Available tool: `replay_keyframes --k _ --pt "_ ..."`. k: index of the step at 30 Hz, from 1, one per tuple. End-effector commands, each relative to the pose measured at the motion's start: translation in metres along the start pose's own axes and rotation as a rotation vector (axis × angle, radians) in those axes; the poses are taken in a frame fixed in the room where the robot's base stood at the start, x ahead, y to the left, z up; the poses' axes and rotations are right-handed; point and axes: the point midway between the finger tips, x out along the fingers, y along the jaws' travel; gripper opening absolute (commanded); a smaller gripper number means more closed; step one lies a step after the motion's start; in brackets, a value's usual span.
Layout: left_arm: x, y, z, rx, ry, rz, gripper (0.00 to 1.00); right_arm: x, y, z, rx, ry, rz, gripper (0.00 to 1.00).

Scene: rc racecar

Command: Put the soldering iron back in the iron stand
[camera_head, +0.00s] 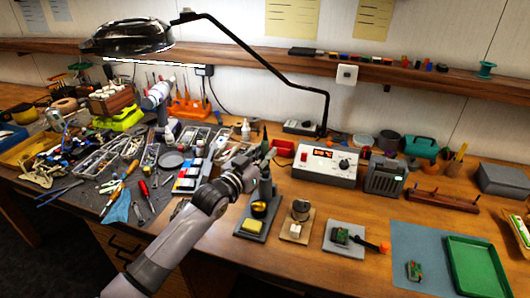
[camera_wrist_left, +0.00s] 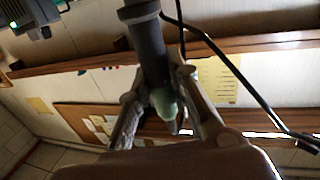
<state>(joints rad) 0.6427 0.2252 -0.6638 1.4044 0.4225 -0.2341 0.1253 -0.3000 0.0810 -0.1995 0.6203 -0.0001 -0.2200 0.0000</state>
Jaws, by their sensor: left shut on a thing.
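My left gripper (camera_head: 254,162) is shut on the soldering iron (camera_head: 265,138), whose dark end sticks up above the fingers. In the left wrist view the iron shows as a dark grey handle (camera_wrist_left: 148,42) with a pale green collar (camera_wrist_left: 165,103) between the fingers (camera_wrist_left: 158,88). The iron stand (camera_head: 247,230) is on the bench just below the gripper, with a grey base, a yellow sponge and a brass-coloured cup. The iron looks roughly upright over the stand's back part. Whether its lower end is inside the holder I cannot tell. My right gripper is out of view.
The soldering station (camera_head: 325,163) stands behind, to the right. A lamp arm (camera_head: 325,105) rises behind. Tools crowd the left.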

Motion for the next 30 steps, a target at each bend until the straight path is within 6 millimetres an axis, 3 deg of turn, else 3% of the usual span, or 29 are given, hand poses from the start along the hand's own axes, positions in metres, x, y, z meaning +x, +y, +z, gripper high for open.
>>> replay_keyframes --k 21,22,30 --pt "0.000 0.000 0.013 0.000 0.000 0.000 0.00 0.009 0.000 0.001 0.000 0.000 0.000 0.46" --pt "0.000 0.000 0.013 0.000 0.000 0.000 0.19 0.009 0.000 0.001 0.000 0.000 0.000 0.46" --pt "0.000 0.000 0.013 0.000 0.000 0.000 0.37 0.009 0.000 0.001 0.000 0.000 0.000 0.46"
